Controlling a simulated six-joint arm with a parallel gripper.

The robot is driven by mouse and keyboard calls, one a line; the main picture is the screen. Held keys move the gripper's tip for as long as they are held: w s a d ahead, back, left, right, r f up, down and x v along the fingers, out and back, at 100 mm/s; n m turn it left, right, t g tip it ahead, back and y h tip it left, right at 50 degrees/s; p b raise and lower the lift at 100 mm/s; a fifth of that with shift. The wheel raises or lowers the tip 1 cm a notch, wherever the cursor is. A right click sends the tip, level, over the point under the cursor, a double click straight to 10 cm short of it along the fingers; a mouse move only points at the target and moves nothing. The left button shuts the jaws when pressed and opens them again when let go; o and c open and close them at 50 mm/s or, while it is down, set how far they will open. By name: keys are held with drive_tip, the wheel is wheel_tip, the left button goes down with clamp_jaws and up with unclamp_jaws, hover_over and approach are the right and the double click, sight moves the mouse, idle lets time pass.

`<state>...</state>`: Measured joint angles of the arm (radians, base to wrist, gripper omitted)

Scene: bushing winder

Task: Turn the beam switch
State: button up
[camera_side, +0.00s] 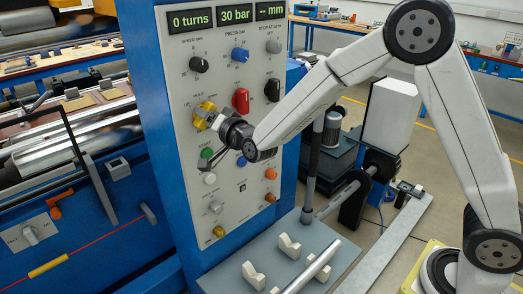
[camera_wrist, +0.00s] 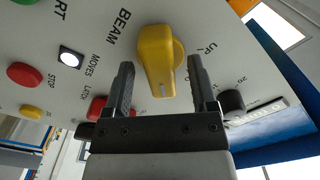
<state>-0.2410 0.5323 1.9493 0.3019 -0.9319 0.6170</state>
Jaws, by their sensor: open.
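The beam switch is a yellow knob with a raised grip and a pale index line. It shows large in the wrist view (camera_wrist: 155,58), beside the lettering BEAM, and on the grey panel in the side view (camera_side: 203,112). My gripper (camera_wrist: 161,66) is open, with one dark finger on each side of the knob's grip in the wrist view. Visible gaps remain on both sides, and the fingers do not close on it. In the side view my gripper (camera_side: 215,120) is right at the panel in front of the knob and partly hides it.
A red knob (camera_side: 241,100) and a black knob (camera_side: 272,89) stand out close by on the panel. A green button (camera_side: 207,153) and other buttons lie below. White V-blocks (camera_side: 289,246) and a metal rod (camera_side: 315,266) rest on the plate below.

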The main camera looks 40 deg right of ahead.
drive_tip(key=s, duration=0.7)
drive_tip(key=shift+s, duration=0.1)
idle(0.5)
drive_tip(key=s+d+f+n+g, duration=0.4)
drive_tip(key=s+d+f+g, duration=0.1)
drive_tip(key=s, duration=0.6)
drive_tip(key=s+d+f+n+g, duration=0.5)
drive_tip(key=s+f+g, duration=0.3)
drive_tip(key=s+g, duration=0.2)
drive_tip(key=shift+s, duration=1)
drive_tip(key=shift+f, duration=0.1)
idle(3.5)
